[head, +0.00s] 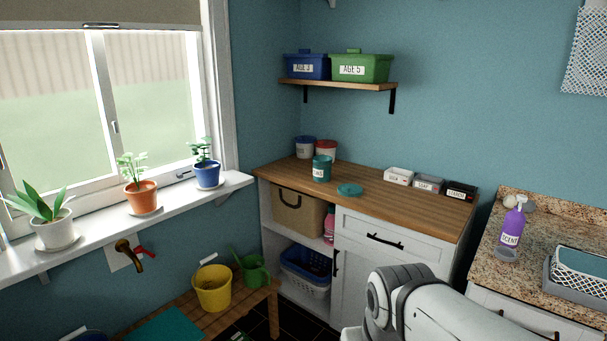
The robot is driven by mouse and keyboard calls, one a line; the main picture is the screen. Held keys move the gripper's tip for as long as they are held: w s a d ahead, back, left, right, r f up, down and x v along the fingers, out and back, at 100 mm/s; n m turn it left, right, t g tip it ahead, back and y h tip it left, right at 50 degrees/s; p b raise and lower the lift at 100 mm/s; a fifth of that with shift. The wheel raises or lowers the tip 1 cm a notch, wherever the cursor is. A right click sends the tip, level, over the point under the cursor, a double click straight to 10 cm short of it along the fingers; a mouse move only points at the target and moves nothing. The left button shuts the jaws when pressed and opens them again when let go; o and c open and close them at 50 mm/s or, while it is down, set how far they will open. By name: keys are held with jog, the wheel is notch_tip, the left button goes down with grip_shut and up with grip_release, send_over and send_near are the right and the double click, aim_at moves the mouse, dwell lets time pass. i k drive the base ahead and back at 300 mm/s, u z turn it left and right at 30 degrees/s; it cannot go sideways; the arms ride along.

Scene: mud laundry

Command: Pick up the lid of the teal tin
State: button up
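The teal tin (321,170) stands upright on the wooden top of the cabinet, near its left end, with a white label on its front. A flat teal lid (349,189) lies on the same wooden top (400,198), just right of the tin and apart from it. My arm shows at the lower right, in front of the cabinet. My gripper is not in the picture.
A blue tin (304,147) and a red tin (326,150) stand behind the teal tin. Several small labelled boxes (428,184) line the back right of the top. A shelf (340,85) with bins hangs above. The top right of the lid is clear.

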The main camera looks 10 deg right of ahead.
aim_at(350, 191)
jog(key=z, duration=1.15)
jog(key=i, duration=1.4)
jog(key=u, duration=1.55)
jog(key=i, duration=0.95)
jog(key=z, duration=0.1)
